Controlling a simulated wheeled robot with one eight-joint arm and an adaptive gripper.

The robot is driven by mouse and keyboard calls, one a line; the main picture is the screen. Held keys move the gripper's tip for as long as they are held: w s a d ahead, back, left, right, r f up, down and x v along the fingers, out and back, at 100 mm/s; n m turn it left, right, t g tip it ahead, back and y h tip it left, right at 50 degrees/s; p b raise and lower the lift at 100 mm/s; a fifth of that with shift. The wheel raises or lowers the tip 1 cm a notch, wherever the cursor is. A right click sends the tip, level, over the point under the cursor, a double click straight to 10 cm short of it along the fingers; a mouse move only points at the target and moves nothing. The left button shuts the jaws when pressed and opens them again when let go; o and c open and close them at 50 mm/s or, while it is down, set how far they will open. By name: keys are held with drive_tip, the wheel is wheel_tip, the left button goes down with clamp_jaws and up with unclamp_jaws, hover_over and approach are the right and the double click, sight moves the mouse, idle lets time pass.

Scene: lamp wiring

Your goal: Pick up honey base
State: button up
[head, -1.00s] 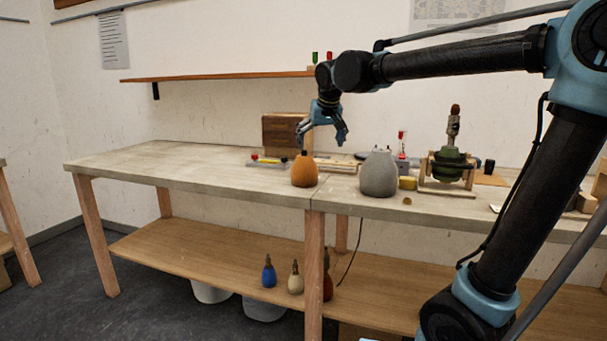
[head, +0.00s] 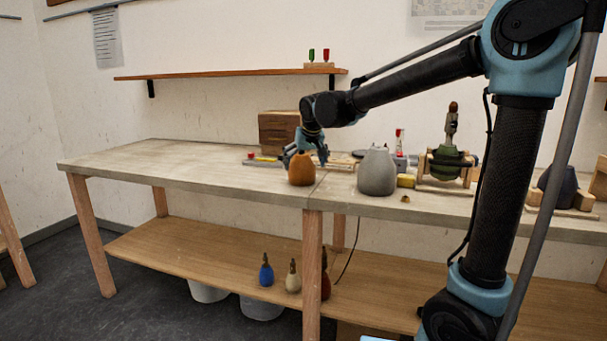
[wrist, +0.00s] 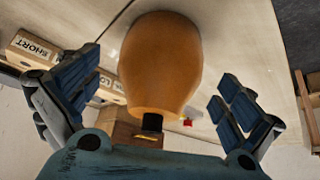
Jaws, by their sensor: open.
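The honey base (head: 302,170) is an orange-brown, rounded lamp base with a dark neck on top. It stands upright on the workbench near the seam between the two tabletops. My gripper (head: 306,160) is open and low at the base, its fingers around the upper part in the head view. In the wrist view the honey base (wrist: 160,62) lies between the spread fingers of my gripper (wrist: 160,105), with visible gaps on both sides. Its dark neck points toward the palm.
A green base (head: 447,163) sits in a wooden cradle farther right. A wooden box (head: 277,132) stands behind. The workbench's left part (head: 150,163) is clear.

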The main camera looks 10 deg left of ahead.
drive_tip(key=shift+x, duration=2.7)
drive_tip(key=shift+a+r, duration=0.1)
drive_tip(key=shift+c, duration=0.6)
drive_tip(key=c, duration=1.8)
